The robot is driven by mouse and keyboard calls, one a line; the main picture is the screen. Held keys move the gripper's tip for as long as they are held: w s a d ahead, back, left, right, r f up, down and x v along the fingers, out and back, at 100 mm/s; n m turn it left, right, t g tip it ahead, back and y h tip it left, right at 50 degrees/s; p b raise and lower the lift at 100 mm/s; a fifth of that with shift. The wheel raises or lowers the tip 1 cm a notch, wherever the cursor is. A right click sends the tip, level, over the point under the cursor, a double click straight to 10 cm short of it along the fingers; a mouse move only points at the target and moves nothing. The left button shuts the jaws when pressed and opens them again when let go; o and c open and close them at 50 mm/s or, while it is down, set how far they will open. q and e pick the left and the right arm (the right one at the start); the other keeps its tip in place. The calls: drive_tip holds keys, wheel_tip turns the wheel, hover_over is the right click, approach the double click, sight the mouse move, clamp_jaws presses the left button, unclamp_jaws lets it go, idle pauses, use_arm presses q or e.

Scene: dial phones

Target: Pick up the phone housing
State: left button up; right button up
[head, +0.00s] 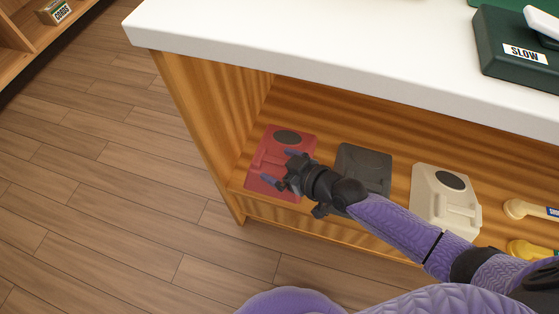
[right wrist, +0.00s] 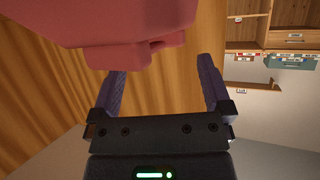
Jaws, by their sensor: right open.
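A red phone housing (head: 270,148) with a dark oval on top lies on the wooden shelf under the white counter, at the left end. My right gripper (head: 281,168) is open and empty at this housing, its fingers pointing left across the housing's near part. In the right wrist view the red housing (right wrist: 120,22) fills the top, and its lower edge reaches close to the tips of the two spread fingers (right wrist: 160,70). A dark grey housing (head: 362,163) and a cream housing (head: 440,205) lie further right. My right forearm partly covers the grey one. My left gripper is not in view.
The white counter (head: 330,62) overhangs the shelf, and a wooden side panel (head: 195,110) closes its left end. Cream and yellow handsets (head: 520,208) lie at the right. A dark green phone labelled SLOW (head: 500,50) stands on the counter. The floor at left is clear.

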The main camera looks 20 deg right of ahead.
sight(268, 161)
drive_tip(key=b+x, duration=0.1)
drive_tip(key=x, duration=0.2)
drive_tip(key=shift+s+f, duration=0.1)
drive_tip(key=shift+f, duration=0.1)
drive_tip(key=shift+a+r, duration=0.1)
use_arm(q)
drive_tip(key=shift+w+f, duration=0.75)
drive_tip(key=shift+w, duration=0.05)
use_arm(e)
drive_tip(key=shift+r, duration=0.1)
drive_tip(key=shift+c, duration=0.3)
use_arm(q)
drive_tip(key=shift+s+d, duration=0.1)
use_arm(e)
clamp_jaws()
